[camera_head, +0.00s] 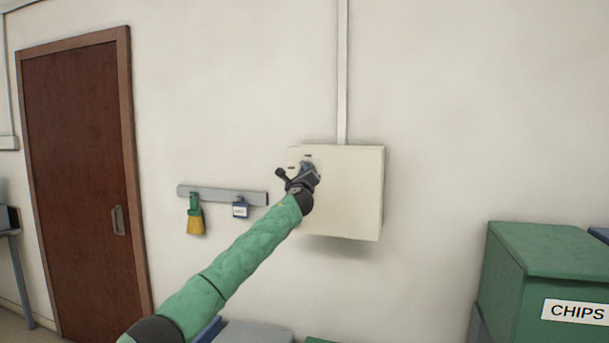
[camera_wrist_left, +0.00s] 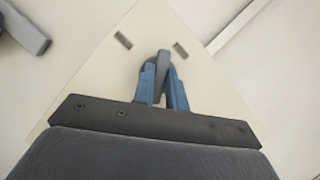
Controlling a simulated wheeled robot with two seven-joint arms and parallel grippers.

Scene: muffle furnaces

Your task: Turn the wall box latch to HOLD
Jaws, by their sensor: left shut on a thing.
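The wall box (camera_head: 352,190) is a cream box fixed to the wall, and its front face also shows in the left wrist view (camera_wrist_left: 85,95). My left gripper (camera_head: 308,168) is at the upper left of the box front. In the left wrist view its blue fingers (camera_wrist_left: 163,85) are shut on the grey latch (camera_wrist_left: 162,60). Two small dark marks sit on the box face on either side of the latch; their lettering is too small to read. The gripper hides much of the latch in the head view. My right gripper is out of view.
A grey rail (camera_head: 222,195) left of the box carries a yellow brush (camera_head: 195,220) and a blue padlock-like item (camera_head: 240,208). A conduit (camera_head: 342,70) runs up from the box. A green CHIPS bin (camera_head: 545,280) stands at the lower right. A brown door (camera_head: 80,170) is at the left.

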